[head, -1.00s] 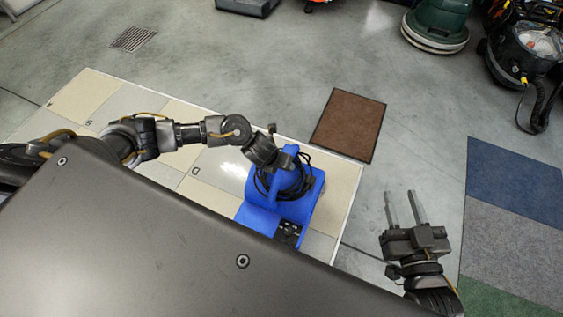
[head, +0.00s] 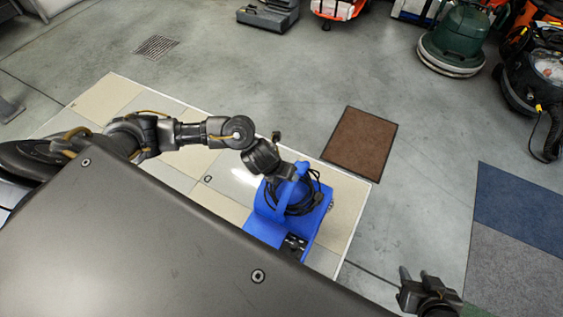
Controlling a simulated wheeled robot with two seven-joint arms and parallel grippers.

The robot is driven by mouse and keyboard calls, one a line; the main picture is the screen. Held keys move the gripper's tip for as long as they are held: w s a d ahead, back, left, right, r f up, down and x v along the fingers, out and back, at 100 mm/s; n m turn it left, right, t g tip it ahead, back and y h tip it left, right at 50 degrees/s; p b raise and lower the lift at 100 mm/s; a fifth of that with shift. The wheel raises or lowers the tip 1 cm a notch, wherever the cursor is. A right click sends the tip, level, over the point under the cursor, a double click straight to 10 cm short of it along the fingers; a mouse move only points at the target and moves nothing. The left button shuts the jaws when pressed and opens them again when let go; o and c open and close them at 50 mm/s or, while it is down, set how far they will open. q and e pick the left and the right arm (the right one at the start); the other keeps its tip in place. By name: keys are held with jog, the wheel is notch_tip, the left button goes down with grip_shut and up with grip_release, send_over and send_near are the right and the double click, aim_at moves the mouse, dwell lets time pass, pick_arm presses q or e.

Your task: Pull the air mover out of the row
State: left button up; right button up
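The blue air mover (head: 265,229), with a black cord coiled around its upper part, stands upright on the pale tiled pad near its right end. Its lower front is partly hidden by my dark body. My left gripper (head: 297,171) reaches in from the left and is at the top of the air mover's blue handle. Its fingers are hidden against the handle and cord, so I cannot see whether they are closed on it. My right gripper (head: 415,280) is low at the right, apart from the air mover, with its two fingers spread and nothing between them.
A brown mat (head: 360,143) lies just beyond the tiled pad (head: 343,205). Blue and grey mats (head: 515,260) lie at the right. A green floor machine (head: 458,40) and a black vacuum (head: 530,80) stand at the back right. Grey floor between is clear.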

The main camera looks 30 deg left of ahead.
pick_arm(q)
jog(key=p+v, duration=0.1)
jog(key=v, duration=0.2)
pick_arm(e)
jog(key=s+d+f+m+g+h, duration=0.1)
jog(key=s+d+f+g, duration=0.1)
jog(key=s, duration=0.3)
jog(key=shift+d+g, duration=0.7)
jog(key=shift+g, duration=0.1)
